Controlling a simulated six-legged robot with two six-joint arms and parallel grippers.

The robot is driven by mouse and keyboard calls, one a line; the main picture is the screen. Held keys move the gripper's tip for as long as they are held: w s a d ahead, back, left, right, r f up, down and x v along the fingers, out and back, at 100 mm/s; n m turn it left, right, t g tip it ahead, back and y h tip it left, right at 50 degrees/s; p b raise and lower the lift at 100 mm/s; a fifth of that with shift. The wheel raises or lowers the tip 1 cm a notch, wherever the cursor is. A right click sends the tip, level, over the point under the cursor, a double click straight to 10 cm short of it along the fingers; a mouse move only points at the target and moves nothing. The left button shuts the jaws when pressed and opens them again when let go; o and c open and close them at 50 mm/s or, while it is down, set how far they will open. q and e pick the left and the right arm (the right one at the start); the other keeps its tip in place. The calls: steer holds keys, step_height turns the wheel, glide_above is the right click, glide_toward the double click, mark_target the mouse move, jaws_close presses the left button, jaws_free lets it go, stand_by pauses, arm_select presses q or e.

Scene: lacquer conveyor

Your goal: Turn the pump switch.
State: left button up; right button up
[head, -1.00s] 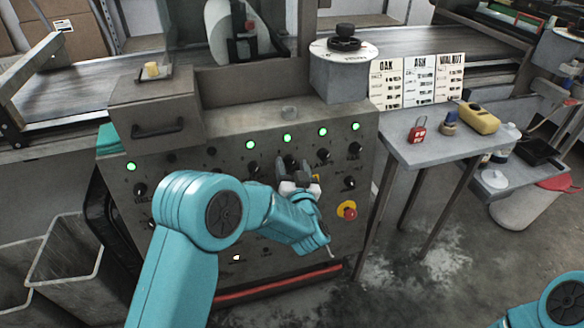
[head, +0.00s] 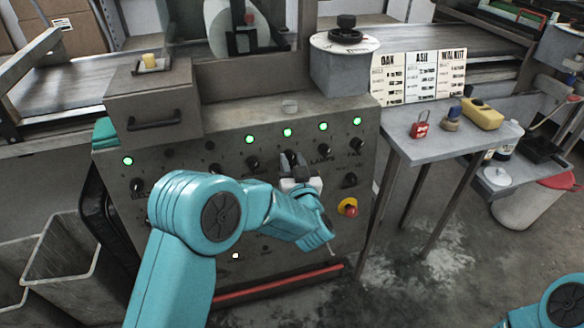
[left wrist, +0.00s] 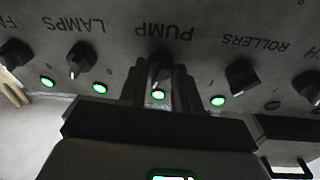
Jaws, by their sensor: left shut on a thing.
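The pump switch is a black rotary knob (left wrist: 159,66) under the upside-down word PUMP in the left wrist view. In the head view its dark top (head: 290,157) shows just above my gripper. The green light (left wrist: 158,95) by it is lit. My left gripper (left wrist: 158,82) is at the panel with one finger on each side of the knob, shut on it. In the head view this gripper (head: 294,166) partly hides the knob and its label. The knob's pointer seems to face the light. My right gripper is out of view.
The grey panel (head: 222,180) carries neighbouring knobs for rollers (left wrist: 243,76) and lamps (left wrist: 82,60), close to my fingers. A red emergency button (head: 350,210) sits lower right. A side table (head: 432,150) with a red padlock (head: 420,128) stands to the right.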

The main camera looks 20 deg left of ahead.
arm_select(q)
steer(key=n+y+b, duration=0.1)
steer(key=n+b, duration=0.2)
steer(key=n, duration=0.2)
steer(key=n+g+y+b, duration=0.1)
steer(key=n+b, duration=0.3)
steer(key=n, duration=0.1)
steer(key=shift+w+d+f+g+b, duration=0.1)
steer(key=shift+d+f+g+b, duration=0.05)
steer(key=shift+g+b, duration=0.15)
steer(key=shift+n+y+b, duration=0.3)
steer(key=shift+n+b, duration=0.1)
steer(key=shift+n, duration=0.5)
steer(key=shift+g, duration=0.3)
steer(key=o, duration=1.1)
steer(key=shift+c, duration=0.2)
steer(key=p+v, duration=0.2)
steer(key=v, duration=1.4)
steer(key=shift+d, duration=0.15)
